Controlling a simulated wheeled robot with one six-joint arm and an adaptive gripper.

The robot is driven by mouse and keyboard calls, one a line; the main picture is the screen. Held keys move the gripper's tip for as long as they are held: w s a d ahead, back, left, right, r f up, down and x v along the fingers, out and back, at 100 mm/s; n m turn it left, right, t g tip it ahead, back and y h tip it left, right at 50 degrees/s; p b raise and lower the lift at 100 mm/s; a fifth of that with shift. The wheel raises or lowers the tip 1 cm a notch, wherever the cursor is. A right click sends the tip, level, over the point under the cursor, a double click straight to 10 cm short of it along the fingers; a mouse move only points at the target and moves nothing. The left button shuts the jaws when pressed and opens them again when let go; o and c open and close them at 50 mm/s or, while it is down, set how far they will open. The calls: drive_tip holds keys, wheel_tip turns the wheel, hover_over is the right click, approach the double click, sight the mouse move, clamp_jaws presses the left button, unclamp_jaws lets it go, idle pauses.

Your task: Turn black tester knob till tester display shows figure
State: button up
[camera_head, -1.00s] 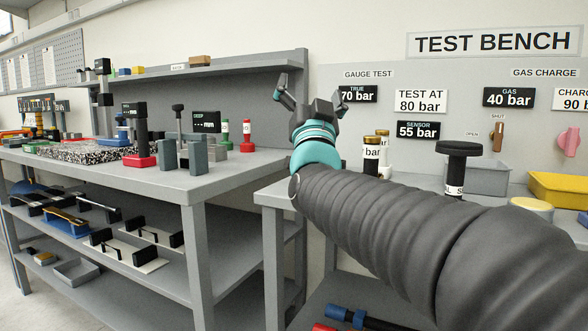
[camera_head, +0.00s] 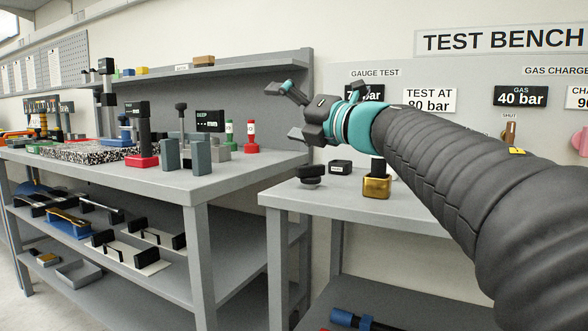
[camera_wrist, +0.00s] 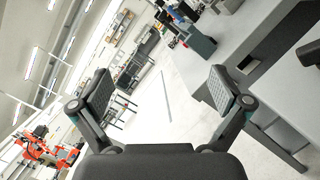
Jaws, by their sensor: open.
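My gripper (camera_head: 282,111) is open and empty, in the air over the gap between the two benches, pointing left. Its two spread fingers also show in the wrist view (camera_wrist: 160,88), with nothing between them. On the left bench, a dark display marked DEEP (camera_head: 209,120) stands behind grey blocks; its figure is too small to read. A black-topped post (camera_head: 181,107) stands just left of it. Another small dark display (camera_head: 136,109) stands above a red base. A black knob (camera_head: 311,170) sits on the right bench, below my gripper. I cannot tell which belongs to the tester.
The right bench also holds a small black box (camera_head: 340,167) and a brass block (camera_head: 377,187). Red and green bottles (camera_head: 250,136) stand at the left bench's right end. My arm hides much of the right bench. The wrist view shows open floor (camera_wrist: 155,110).

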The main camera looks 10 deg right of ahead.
drive_tip(key=w+d+f+n+h, duration=0.1)
drive_tip(key=d+f+n+h, duration=0.3)
drive_tip(key=d+f+h, duration=0.15)
drive_tip(key=n+g+h, duration=0.2)
drive_tip(key=h, duration=0.1)
approach(313, 166)
drive_tip(key=b+x, duration=0.1)
drive_tip(key=x, duration=0.9)
drive_tip(key=shift+w+a+f, duration=0.15)
drive_tip(key=shift+w, duration=0.2)
drive_tip(key=c, duration=1.1)
